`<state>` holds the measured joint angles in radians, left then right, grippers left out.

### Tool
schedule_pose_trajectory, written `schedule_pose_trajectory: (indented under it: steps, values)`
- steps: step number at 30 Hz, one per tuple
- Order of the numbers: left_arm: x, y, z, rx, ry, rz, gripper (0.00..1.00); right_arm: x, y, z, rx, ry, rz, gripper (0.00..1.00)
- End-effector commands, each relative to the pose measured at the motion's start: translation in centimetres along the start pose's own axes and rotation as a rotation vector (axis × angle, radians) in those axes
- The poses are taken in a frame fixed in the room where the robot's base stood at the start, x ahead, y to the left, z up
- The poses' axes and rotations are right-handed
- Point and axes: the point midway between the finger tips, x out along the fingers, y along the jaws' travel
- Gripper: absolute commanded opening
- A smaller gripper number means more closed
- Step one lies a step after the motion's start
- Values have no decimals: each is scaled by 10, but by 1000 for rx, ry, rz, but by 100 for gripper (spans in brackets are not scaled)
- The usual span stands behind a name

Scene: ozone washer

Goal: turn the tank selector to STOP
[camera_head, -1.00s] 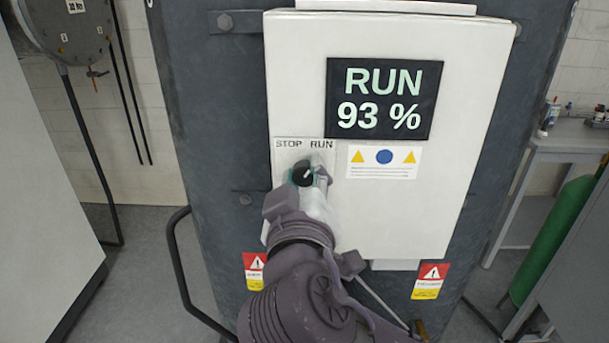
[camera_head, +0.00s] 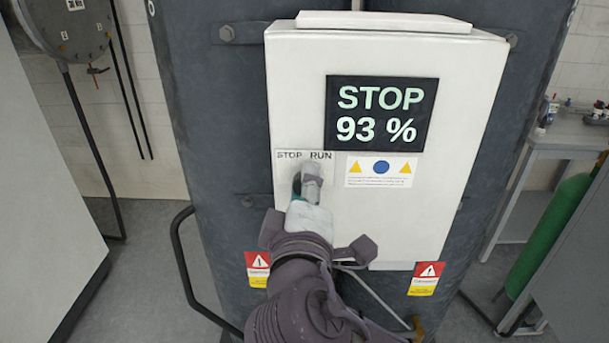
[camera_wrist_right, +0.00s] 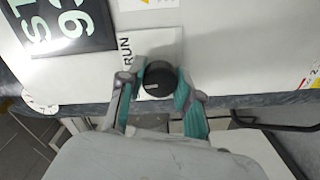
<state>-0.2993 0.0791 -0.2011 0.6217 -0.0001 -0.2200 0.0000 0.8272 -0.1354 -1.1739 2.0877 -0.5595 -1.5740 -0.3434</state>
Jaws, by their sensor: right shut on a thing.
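The tank selector is a round black knob (camera_wrist_right: 158,82) on the white control box. My right gripper (camera_wrist_right: 160,88) has its teal-padded fingers on both sides of the knob and is shut on it in the right wrist view. In the head view my right gripper (camera_head: 308,182) covers most of the knob. The label plate (camera_head: 302,156) above it reads STOP on the left and RUN on the right. The display (camera_head: 381,113) on the control box (camera_head: 440,210) reads STOP 93 %. My left gripper is not in view.
The box hangs on a dark tank (camera_head: 225,110) with a black handrail (camera_head: 182,255) at its left. Red and yellow warning labels (camera_head: 426,278) sit low on the tank. A grey bench (camera_head: 560,145) and a green cylinder (camera_head: 550,235) stand at the right.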

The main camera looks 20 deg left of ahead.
Motion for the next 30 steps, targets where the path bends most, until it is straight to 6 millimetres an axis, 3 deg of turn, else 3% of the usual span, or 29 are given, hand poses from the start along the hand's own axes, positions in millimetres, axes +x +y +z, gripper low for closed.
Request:
schedule_pose_trajectory:
  steps: [15,30]
  values:
    - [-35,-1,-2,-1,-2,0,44,0,2,0,-373,-2,-1,0]
    - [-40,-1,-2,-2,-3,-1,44,0,0,0,-460,-2,0,0]
